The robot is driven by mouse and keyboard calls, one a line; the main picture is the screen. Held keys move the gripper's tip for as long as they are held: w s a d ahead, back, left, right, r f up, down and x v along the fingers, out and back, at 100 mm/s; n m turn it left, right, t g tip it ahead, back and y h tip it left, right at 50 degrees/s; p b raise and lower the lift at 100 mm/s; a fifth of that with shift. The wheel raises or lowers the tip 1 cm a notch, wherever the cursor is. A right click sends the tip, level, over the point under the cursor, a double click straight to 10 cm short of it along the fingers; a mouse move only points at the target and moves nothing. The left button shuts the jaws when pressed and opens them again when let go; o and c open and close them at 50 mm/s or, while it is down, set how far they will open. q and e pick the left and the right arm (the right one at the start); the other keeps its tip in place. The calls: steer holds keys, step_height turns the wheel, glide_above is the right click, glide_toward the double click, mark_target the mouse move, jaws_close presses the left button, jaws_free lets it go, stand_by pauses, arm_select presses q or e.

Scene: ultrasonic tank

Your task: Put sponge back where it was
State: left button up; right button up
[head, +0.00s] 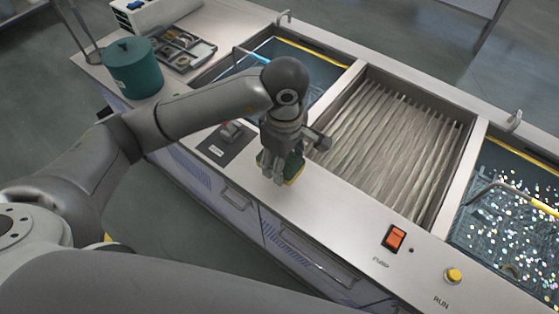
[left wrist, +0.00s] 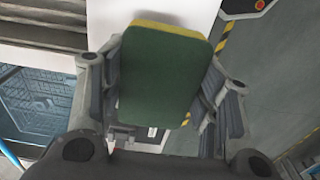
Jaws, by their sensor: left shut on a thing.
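The sponge (head: 292,167) is green with a yellow layer. In the head view it shows low between the fingers of my left gripper (head: 279,174), over the front metal ledge of the counter. In the left wrist view the green face of the sponge (left wrist: 162,75) fills the space between the two fingers of the left gripper (left wrist: 165,85), with its yellow edge at the top. The left gripper is shut on it. I cannot tell whether the sponge touches the ledge. My right gripper is not in view.
A ribbed basin (head: 400,140) lies right of the gripper, between a left tank (head: 318,75) and a right tank (head: 490,225). A teal pot (head: 133,68) and a parts tray (head: 180,48) stand at the far left. An orange switch (head: 395,238) and yellow button (head: 453,275) sit on the ledge.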

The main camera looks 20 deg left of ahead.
arm_select(q)
steer(key=w+f, duration=0.1)
steer(key=a+f, duration=0.1)
steer(key=w+f, duration=0.1)
steer(key=shift+w+a+f+p, duration=0.25)
steer(key=shift+w+f+p, duration=0.05)
steer(key=shift+f+p, duration=0.1)
steer(key=f, duration=0.1)
steer(key=f+p, duration=0.1)
steer(key=f, duration=0.1)
steer(key=shift+w+a+p, duration=0.15)
steer(key=shift+w+p, duration=0.1)
steer(key=shift+p, duration=0.15)
steer(key=shift+f, duration=0.6)
steer(key=o, duration=1)
